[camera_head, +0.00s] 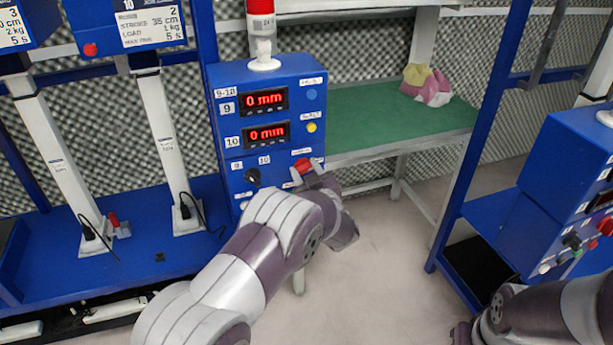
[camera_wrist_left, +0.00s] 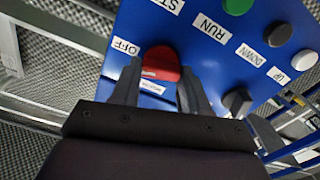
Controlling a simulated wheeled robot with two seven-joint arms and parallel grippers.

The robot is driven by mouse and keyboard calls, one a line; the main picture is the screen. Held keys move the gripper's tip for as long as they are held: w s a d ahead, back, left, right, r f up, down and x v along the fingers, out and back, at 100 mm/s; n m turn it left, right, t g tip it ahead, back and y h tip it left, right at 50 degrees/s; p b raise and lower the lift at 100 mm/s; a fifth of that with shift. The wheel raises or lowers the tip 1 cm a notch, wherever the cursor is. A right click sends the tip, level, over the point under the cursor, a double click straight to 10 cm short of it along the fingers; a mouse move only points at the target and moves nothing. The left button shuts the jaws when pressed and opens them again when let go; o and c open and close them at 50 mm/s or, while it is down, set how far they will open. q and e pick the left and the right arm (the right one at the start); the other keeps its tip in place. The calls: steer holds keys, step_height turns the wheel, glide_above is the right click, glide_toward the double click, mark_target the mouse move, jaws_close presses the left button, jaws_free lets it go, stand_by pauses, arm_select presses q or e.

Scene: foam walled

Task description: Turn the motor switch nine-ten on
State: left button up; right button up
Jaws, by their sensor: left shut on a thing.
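The blue control box (camera_head: 262,75) labelled 9-10 has two red displays, both reading 0 mm. Its red motor switch (camera_head: 303,165) is at the lower right of the front face. In the left wrist view the red switch knob (camera_wrist_left: 161,63) sits beside an OFF label, with a small label partly hidden below it. My left gripper (camera_head: 309,176) is at the knob, its two fingers on either side of it and shut on it. The fingers hide part of the knob, so I cannot tell its exact turn. My right gripper is out of view; only my right arm shows.
A black selector knob (camera_head: 252,177) is left of the switch. A green-topped table (camera_head: 385,118) stands behind. Another blue box (camera_head: 570,165) is at the right. Open floor lies between.

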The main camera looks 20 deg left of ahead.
arm_select(q)
steer(key=n+b, duration=0.1)
steer(key=n, duration=0.1)
steer(key=n+b, duration=0.1)
steer(key=b, duration=0.1)
steer(key=shift+f+n, duration=0.3)
steer(key=shift+n, duration=0.1)
steer(key=shift+s+a+f+n+b, duration=0.1)
steer(key=shift+a+n+b, duration=0.05)
steer(key=shift+n+b, duration=5.4)
steer(key=o, duration=1.1)
steer(key=shift+c, duration=0.2)
